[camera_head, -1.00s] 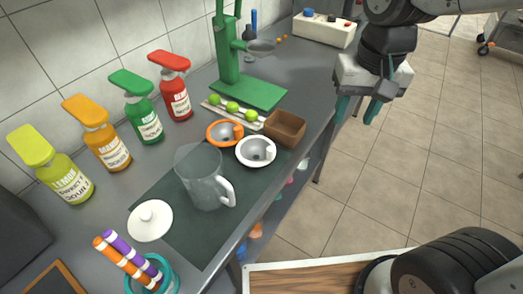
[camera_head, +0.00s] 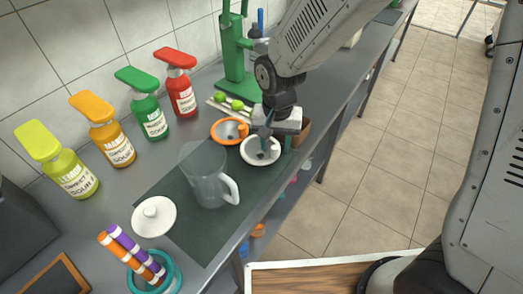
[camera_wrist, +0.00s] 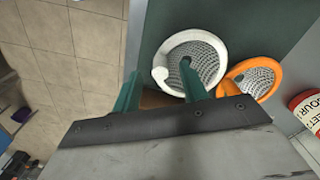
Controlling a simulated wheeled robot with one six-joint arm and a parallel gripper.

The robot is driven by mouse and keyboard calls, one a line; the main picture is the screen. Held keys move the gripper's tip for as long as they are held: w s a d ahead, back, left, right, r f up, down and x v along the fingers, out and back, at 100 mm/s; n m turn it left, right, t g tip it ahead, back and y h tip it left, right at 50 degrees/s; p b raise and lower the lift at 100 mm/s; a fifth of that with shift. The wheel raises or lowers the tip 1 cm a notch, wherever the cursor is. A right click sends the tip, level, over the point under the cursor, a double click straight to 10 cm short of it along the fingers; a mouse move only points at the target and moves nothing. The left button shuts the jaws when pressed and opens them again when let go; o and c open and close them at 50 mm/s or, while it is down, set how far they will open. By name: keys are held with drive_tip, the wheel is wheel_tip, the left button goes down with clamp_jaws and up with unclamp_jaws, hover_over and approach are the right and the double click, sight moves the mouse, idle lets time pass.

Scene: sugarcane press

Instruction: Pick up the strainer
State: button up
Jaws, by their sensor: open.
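The white-rimmed strainer (camera_head: 251,152) lies on the dark mat, and its mesh bowl also shows in the wrist view (camera_wrist: 207,62). An orange-rimmed strainer (camera_head: 226,130) lies beside it and is at the right in the wrist view (camera_wrist: 273,72). My gripper (camera_head: 266,146) is open and empty, fingers pointing down over the white strainer. In the wrist view my gripper (camera_wrist: 158,82) has one finger over the white bowl and the other outside its rim, so the rim lies between them. Whether the fingers touch it I cannot tell.
A clear jug (camera_head: 204,180) stands close to the left of the white strainer. A brown box (camera_head: 303,132) is partly hidden behind my gripper. The green press (camera_head: 236,60) stands behind. Bottles line the wall, and the counter edge is near on the right.

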drive_tip(key=shift+f, duration=1.45)
clamp_jaws()
drive_tip(key=shift+r, duration=0.15)
